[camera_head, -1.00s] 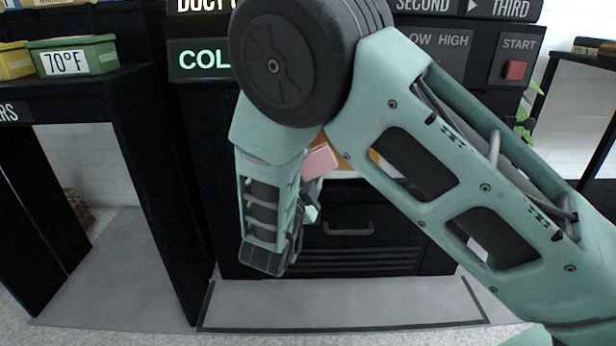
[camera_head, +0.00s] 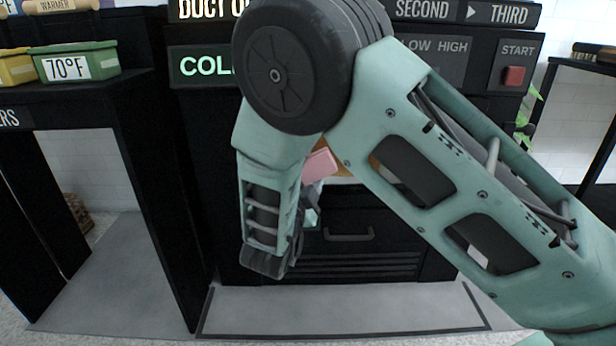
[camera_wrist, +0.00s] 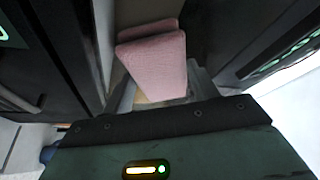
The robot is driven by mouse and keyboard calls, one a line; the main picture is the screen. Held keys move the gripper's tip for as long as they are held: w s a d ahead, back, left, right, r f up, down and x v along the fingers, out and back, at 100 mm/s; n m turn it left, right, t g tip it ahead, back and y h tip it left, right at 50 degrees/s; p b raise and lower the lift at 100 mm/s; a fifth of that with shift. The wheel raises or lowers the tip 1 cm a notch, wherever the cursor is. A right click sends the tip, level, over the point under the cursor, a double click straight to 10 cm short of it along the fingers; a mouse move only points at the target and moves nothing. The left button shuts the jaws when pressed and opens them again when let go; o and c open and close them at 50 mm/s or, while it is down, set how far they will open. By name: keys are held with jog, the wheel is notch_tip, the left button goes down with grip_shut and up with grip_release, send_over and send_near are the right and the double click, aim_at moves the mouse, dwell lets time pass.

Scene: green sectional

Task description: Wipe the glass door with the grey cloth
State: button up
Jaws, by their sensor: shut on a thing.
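My gripper (camera_head: 312,216) is mostly hidden behind my arm in the head view, low in front of the black machine. In the wrist view a grey, cloth-like patch (camera_wrist: 202,84) shows just beyond my gripper's dark front edge. I take it as the grey cloth in the jaws, though its outline is partly hidden. A pink folded cloth or pad (camera_wrist: 155,62) lies just past it; it also shows in the head view (camera_head: 319,165) beside my arm. I cannot make out a glass door; my arm covers the machine's middle.
The black machine has a handled drawer (camera_head: 348,234) low down and a red START button (camera_head: 514,75) at upper right. A black table (camera_head: 75,92) at left holds a green bin (camera_head: 75,62). Grey floor is open beneath that table.

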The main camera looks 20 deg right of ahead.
aim_at(337, 173)
jog(key=shift+w+d, duration=0.2)
jog(key=shift+w, duration=0.5)
jog(key=shift+d, duration=0.15)
jog(key=shift+s+d, duration=0.35)
jog(key=shift+d, duration=0.4)
jog(key=shift+s+d, duration=0.3)
jog(key=shift+d, duration=0.4)
jog(key=s+d+b, duration=0.3)
jog(key=s+d, duration=0.1)
jog(key=d, duration=0.9)
jog(key=shift+a, duration=0.1)
jog(key=shift+w+a, duration=0.35)
jog(key=shift+a, duration=0.75)
jog(key=shift+w+a, duration=0.35)
jog(key=shift+a, duration=0.7)
jog(key=shift+w+a, duration=0.35)
jog(key=shift+a, duration=0.75)
jog(key=shift+w+a, duration=0.35)
jog(key=shift+a, duration=0.5)
jog(key=shift+w+a, duration=0.35)
jog(key=shift+a, duration=0.45)
